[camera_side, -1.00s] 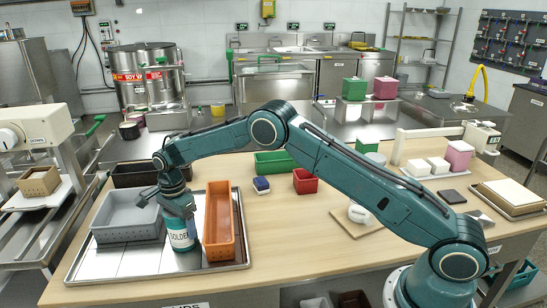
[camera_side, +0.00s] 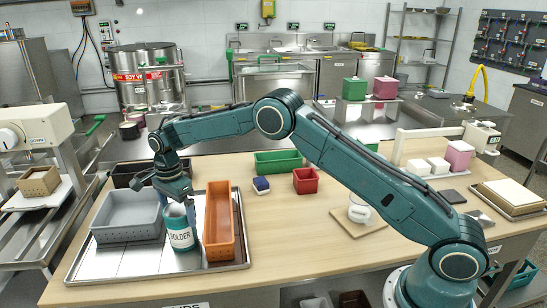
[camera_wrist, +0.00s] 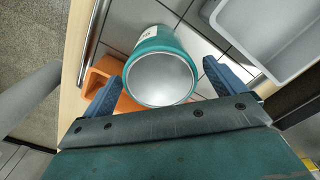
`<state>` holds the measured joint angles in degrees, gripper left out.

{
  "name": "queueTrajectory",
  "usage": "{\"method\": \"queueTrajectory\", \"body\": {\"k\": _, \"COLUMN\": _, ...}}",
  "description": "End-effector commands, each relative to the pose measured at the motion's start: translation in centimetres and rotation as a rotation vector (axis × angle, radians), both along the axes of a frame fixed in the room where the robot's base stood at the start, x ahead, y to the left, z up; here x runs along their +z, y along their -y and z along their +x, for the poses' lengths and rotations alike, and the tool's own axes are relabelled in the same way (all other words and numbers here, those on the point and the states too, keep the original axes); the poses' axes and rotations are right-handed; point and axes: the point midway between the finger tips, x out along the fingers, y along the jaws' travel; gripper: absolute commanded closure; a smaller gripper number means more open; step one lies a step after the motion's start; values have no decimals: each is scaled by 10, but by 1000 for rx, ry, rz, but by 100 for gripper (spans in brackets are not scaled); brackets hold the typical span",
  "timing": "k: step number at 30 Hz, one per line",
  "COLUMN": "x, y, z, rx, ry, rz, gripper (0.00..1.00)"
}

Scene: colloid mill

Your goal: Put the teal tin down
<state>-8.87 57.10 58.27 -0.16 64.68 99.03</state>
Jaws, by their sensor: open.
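The teal tin (camera_side: 180,232), with a white band lettered "SOLDER", stands upright on the metal tray (camera_side: 130,264) between a grey bin and an orange bin. My gripper (camera_side: 172,198) is just above the tin. In the wrist view the tin's pale round top (camera_wrist: 160,79) shows between the two spread blue fingers of my gripper (camera_wrist: 160,84), with a gap on each side. The gripper is open and holds nothing.
The grey bin (camera_side: 128,214) is left of the tin and the orange bin (camera_side: 219,222) close on its right. A dark bin (camera_side: 128,172) lies behind the tray. Bare tray shows in front of the tin.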

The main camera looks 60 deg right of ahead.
Motion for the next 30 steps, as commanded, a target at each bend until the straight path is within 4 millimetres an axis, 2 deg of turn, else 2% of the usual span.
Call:
{"method": "queueTrajectory", "body": {"k": 6, "x": 38, "y": 0, "z": 1, "rx": 0, "ry": 4, "rz": 1, "gripper": 5}}
{"method": "queueTrajectory", "body": {"k": 13, "x": 65, "y": 0, "z": 1, "rx": 0, "ry": 2, "rz": 0, "gripper": 5}}
{"method": "queueTrajectory", "body": {"k": 19, "x": 74, "y": 0, "z": 0, "rx": 0, "ry": 0, "rz": 0, "gripper": 5}}
{"method": "queueTrajectory", "body": {"k": 30, "x": 74, "y": 0, "z": 0, "rx": 0, "ry": 0, "rz": 0, "gripper": 5}}
